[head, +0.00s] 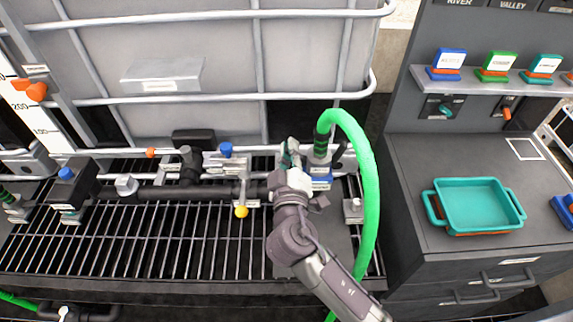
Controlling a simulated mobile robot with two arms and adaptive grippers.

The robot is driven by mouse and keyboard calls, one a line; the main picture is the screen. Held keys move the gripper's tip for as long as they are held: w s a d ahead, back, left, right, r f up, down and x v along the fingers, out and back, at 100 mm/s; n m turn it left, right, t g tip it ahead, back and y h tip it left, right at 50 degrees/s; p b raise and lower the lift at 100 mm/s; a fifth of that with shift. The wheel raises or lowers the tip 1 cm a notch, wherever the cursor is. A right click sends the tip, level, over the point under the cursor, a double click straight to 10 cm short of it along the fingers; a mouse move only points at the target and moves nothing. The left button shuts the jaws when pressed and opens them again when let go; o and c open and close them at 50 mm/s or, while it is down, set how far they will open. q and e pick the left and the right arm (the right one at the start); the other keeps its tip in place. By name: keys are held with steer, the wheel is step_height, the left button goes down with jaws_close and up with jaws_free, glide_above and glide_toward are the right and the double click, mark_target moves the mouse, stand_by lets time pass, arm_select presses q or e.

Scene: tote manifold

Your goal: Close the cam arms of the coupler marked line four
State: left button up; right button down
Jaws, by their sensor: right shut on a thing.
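A coupler (321,151) joins the end of a thick green hose (366,180) to the manifold, above a blue tag (320,171). The tag's writing is too small to read, so I cannot confirm the line number. A dark cam arm (339,154) sticks out at the coupler's right side. My right gripper (290,158) is at the coupler's left side, shut on what appears to be the left cam arm, which its fingers mostly hide. My left gripper is not in view.
A dark manifold pipe (160,192) with valves and a yellow knob (241,211) runs left over a grating (150,245). A caged tote (200,60) stands behind. On the right, a dark cabinet (415,190) bears a teal tray (440,222). The green hose arches close to my right arm.

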steer(key=m+b, duration=0.1)
steer(key=d+m+b, duration=0.1)
steer(key=m, duration=0.1)
steer(key=shift+r+b, duration=0.15)
steer(key=shift+b, duration=0.25)
steer(key=shift+d+r+m+b, duration=0.2)
steer(key=shift+m+b, duration=0.15)
steer(key=shift+m, duration=0.2)
steer(key=shift+d+r+m+b, duration=0.15)
steer(key=shift+m+b, duration=0.15)
steer(key=shift+m, duration=0.25)
steer(key=c, duration=1.2)
jaws_free()
